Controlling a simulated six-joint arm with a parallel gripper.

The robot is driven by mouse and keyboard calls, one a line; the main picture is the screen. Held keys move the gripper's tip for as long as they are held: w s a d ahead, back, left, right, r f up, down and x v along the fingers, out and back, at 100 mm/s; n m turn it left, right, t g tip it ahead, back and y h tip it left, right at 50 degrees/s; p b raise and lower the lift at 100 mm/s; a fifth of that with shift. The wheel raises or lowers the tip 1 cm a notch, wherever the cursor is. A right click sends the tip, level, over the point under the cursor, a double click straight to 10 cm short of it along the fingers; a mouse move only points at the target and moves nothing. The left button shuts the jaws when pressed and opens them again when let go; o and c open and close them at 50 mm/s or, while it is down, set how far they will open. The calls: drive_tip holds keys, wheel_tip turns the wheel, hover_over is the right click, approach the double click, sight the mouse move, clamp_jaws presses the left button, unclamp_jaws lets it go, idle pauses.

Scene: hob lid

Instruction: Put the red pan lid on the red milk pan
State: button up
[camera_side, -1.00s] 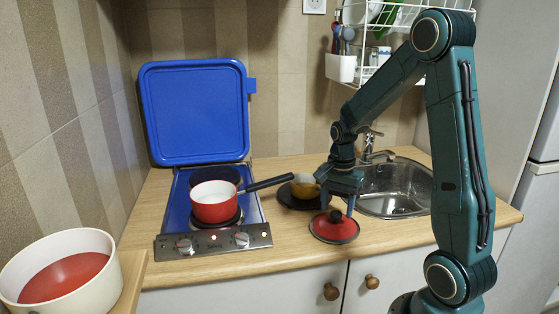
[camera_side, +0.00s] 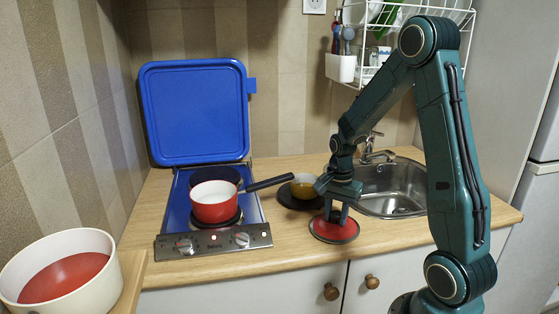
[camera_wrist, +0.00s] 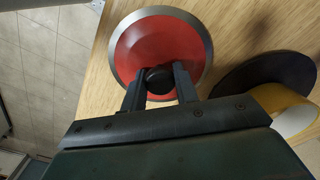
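The red pan lid (camera_side: 334,234) lies on the wooden worktop in front of the sink, its red top ringed by a grey rim. It also shows in the wrist view (camera_wrist: 160,40). My gripper (camera_side: 337,212) is down at the lid, one finger on each side of its black knob (camera_wrist: 160,80). In the wrist view the knob fills the gap between the fingertips (camera_wrist: 160,84), so my gripper looks shut on it. The red milk pan (camera_side: 214,207) stands upright and uncovered on the front of the hob, its white inside showing and its black handle pointing right.
The blue hob lid (camera_side: 196,112) stands open behind the hob (camera_side: 207,241). A large white pot (camera_side: 88,268) is at front left.

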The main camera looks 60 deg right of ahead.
sight(335, 213)
clamp_jaws()
drive_tip(key=shift+r, duration=0.1)
drive_tip(key=shift+r, duration=1.4)
drive_tip(key=shift+w, duration=0.1)
drive_tip(key=w+a+r+n, duration=0.3)
drive_tip(key=w+a+r, duration=0.1)
drive_tip(key=w+a, duration=0.35)
drive_tip(key=w+a+r+n, duration=0.35)
drive_tip(key=w+a, duration=0.25)
drive_tip(key=w, duration=0.2)
drive_tip(key=w+a+r, duration=0.1)
drive_tip(key=w+r, duration=0.1)
drive_tip(key=w, duration=0.5)
drive_tip(key=w+r, duration=0.3)
drive_tip(key=w, duration=0.4)
drive_tip(key=shift+w+a, duration=0.15)
drive_tip(key=shift+a, duration=0.2)
drive_tip(key=shift+m, duration=0.25)
